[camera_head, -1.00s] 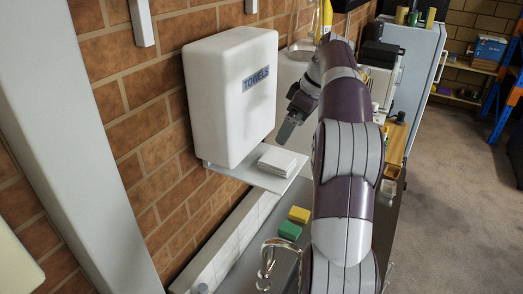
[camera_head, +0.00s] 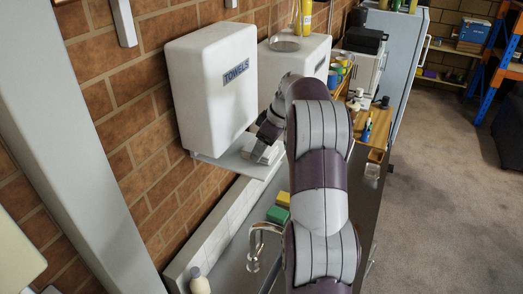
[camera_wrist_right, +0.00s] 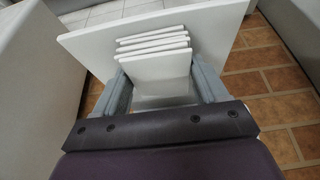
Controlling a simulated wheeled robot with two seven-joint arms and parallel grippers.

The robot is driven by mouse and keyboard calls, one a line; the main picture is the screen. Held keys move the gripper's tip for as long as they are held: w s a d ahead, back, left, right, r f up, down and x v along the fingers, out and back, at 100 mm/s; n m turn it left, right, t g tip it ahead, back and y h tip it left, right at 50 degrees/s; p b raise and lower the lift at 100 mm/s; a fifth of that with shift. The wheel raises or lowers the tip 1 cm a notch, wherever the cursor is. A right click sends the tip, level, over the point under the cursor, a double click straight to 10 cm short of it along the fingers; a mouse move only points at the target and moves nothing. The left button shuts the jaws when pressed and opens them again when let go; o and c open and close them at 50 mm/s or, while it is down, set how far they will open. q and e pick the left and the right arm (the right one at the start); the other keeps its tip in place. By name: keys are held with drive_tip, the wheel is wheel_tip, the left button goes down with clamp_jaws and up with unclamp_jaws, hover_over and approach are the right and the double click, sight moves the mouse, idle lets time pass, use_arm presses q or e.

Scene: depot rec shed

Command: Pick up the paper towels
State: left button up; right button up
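The paper towels are a small white stack (camera_head: 262,153) on the white shelf (camera_head: 226,160) under the box marked TOWELS (camera_head: 211,88). In the right wrist view the stack (camera_wrist_right: 156,50) shows several layered sheets with their near edges towards me. My right gripper (camera_head: 265,142) is at the stack, partly hiding it in the head view. In the wrist view the gripper (camera_wrist_right: 160,75) has its grey fingers apart, one on each side of the near end of the stack. I cannot tell whether they touch it. My left gripper is not in view.
A brick wall (camera_head: 118,100) runs behind the box. Below the shelf are a green sponge (camera_head: 277,215), a yellow sponge (camera_head: 283,198), a tap (camera_head: 258,240) and a bottle (camera_head: 199,281). A second white box (camera_head: 310,58) stands beyond my right arm.

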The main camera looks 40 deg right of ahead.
drive_tip(key=c, duration=0.4)
drive_tip(key=shift+w+f, duration=0.1)
drive_tip(key=shift+w, duration=0.2)
drive_tip(key=shift+c, duration=0.6)
drive_tip(key=shift+r, duration=0.25)
wheel_tip(320, 180, up, 10)
drive_tip(key=b, duration=0.1)
drive_tip(key=shift+f, duration=0.2)
drive_tip(key=o, duration=0.4)
drive_tip(key=shift+c, duration=1.2)
drive_tip(key=shift+f, duration=0.1)
